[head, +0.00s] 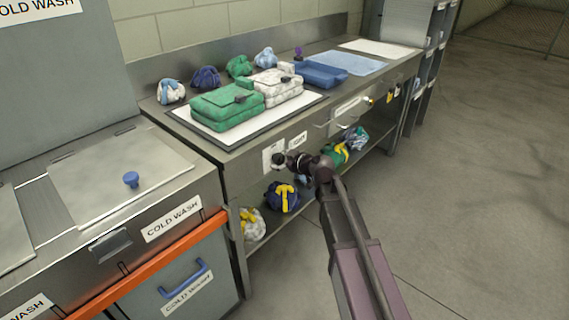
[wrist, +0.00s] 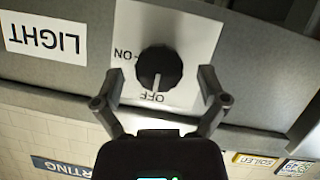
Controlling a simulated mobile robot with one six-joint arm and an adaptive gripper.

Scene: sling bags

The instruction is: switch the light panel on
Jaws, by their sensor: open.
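A black rotary knob (wrist: 160,68) sits on a white plate marked ON and OFF in the wrist view, which looks upside down. Its white pointer line is at OFF. In the head view the knob (head: 278,160) is on the bench's front face, beside a LIGHT label (head: 297,141). My gripper (wrist: 160,75) is open, with one finger on each side of the knob and visible gaps between. In the head view my gripper (head: 297,163) is just right of the knob. A flat white panel (head: 287,108) lies on the bench top under a green bag and a whitish bag.
A drawer or panel with a handle (head: 348,113) is right of the LIGHT label. A shelf below holds several bundled bags, including a blue one (head: 283,197). Cold-wash cabinets (head: 120,170) stand at left. The floor (head: 470,190) at right is clear.

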